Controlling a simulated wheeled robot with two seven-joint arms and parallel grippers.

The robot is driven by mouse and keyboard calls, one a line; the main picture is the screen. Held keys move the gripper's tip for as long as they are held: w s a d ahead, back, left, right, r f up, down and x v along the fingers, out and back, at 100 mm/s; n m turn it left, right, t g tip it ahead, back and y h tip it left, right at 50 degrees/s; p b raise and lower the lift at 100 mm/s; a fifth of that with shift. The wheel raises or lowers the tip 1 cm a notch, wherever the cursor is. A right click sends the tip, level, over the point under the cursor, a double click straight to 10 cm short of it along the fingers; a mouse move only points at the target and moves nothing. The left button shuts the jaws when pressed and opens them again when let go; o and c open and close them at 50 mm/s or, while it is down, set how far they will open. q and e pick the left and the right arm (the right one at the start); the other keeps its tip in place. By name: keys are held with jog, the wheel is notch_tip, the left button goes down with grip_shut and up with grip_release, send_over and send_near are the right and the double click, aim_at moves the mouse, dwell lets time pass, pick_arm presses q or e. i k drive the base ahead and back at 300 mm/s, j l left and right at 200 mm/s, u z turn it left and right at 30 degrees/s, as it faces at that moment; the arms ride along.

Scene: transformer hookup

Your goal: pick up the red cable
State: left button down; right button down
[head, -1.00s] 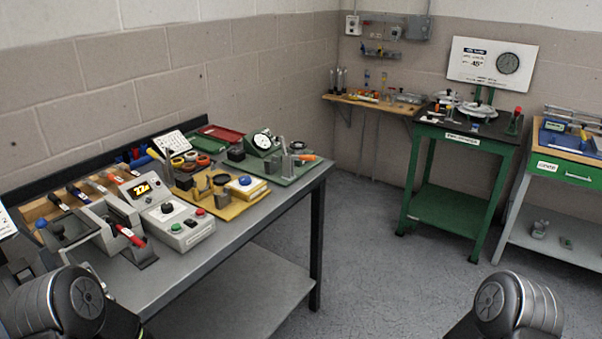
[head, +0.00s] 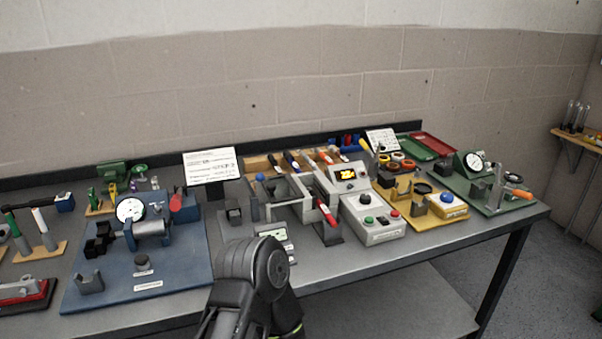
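No thing that I can clearly make out as a red cable is in view. A red-handled piece (head: 327,213) lies across the front of a grey fixture near the table's middle; its exact nature is too small to tell. Small rings in red, orange and yellow (head: 398,158) lie farther back to its right and may be coils or tape. My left arm's dark rounded link stands in front of the table at the bottom centre. Neither of my grippers shows in the picture.
The long grey workbench (head: 345,279) is crowded. A blue plate (head: 185,280) with a dial gauge is at left, a grey control box (head: 374,236) right of centre, a yellow tray (head: 437,228) and green tray beyond. The bench's front strip is bare right of my arm.

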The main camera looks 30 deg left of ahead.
aim_at(325, 211)
jog(key=u, duration=1.15)
